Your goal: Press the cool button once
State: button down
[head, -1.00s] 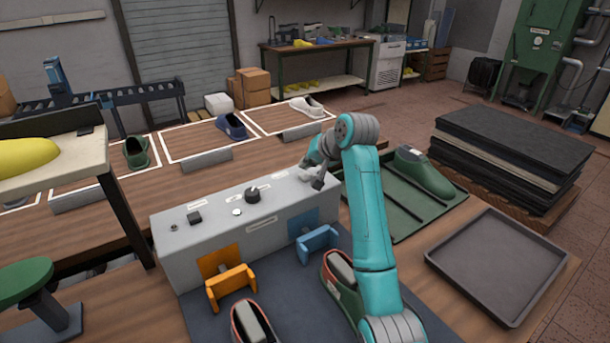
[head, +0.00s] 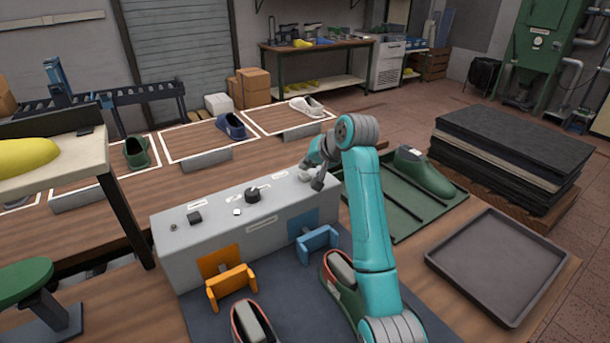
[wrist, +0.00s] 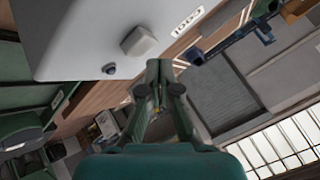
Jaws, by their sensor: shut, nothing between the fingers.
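The grey control box (head: 200,255) stands on the bench with several controls on its top. At its right end, by a white label, is a pale square button (head: 305,176). In the wrist view a grey square button (wrist: 139,41) stands out from the box near a white label (wrist: 187,20) that I cannot read surely. My gripper (head: 318,185) is at the right end of the box top, close to the pale button. In the wrist view my gripper (wrist: 159,68) is shut and empty, its tips just beside the button. I cannot tell whether they touch anything.
A black knob (head: 253,195), a white control (head: 236,211) and a black square button (head: 194,218) sit further left on the box. Orange (head: 231,286) and blue (head: 317,243) clamps stand in front. A green tray (head: 400,220) with a shoe last lies right.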

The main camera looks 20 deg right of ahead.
aim_at(307, 176)
jog(key=shift+f, duration=0.15)
dwell(0.4)
jog(key=shift+f, duration=0.25)
jog(key=shift+f, duration=0.55)
dwell(1.0)
jog(key=shift+r, duration=0.9)
jog(key=shift+r, duration=0.15)
jog(key=shift+r, duration=2.4)
jog(key=shift+s, duration=0.15)
